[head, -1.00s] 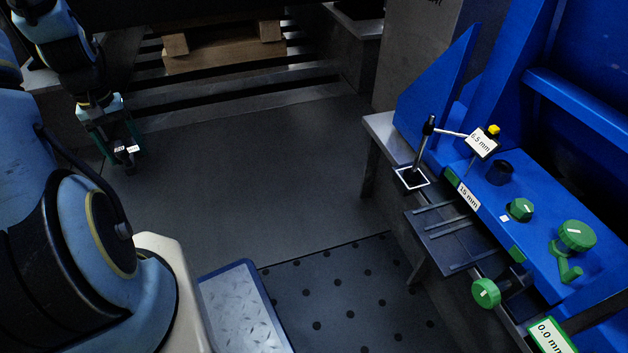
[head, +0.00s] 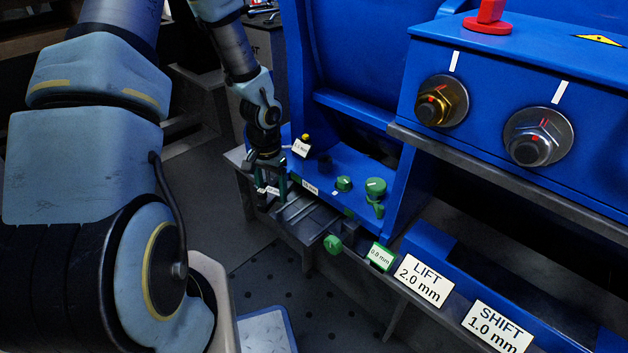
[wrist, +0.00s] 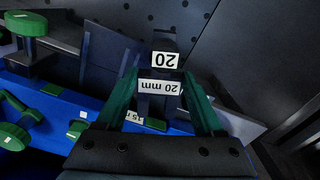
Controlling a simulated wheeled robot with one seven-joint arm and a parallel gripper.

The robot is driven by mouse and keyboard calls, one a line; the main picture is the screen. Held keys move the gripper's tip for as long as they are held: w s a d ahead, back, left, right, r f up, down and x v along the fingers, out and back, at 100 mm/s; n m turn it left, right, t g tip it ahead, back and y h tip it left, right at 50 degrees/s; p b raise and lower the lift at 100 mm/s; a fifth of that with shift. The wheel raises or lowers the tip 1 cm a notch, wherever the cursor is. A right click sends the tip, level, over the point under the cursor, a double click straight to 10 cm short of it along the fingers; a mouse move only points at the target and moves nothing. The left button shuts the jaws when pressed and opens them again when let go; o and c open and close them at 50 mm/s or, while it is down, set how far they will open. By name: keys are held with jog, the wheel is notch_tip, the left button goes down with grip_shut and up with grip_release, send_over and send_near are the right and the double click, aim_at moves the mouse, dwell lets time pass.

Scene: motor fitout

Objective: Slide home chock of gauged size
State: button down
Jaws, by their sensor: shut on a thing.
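The chock's lower part and any contact with the bench are hard to make out. A "15 mm" label (head: 310,186) is on the blue frame's edge; it shows partly behind the chock in the wrist view (wrist: 132,118).
Green knobs (head: 376,187) and a green handwheel (head: 333,244) stand close right of my gripper. A dial-stand label (head: 301,148) is just behind it. A "0.0 mm" sign (head: 380,257), LIFT 2.0 mm (head: 423,280) and SHIFT 1.0 mm (head: 498,327) signs line the front. Dark floor (head: 275,280) is open in front.

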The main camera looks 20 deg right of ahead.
aim_at(311, 225)
jog(key=s+d+m+p, duration=0.2)
jog(key=s+d+m, duration=0.2)
jog(key=d, duration=0.5)
jog(key=shift+s+p, duration=0.3)
jog(key=shift+s, duration=0.6)
jog(key=shift+a, duration=0.15)
jog(key=shift+f+b, duration=2.55)
jog(key=shift+f, duration=0.5)
jog(key=shift+f, duration=0.3)
grip_release()
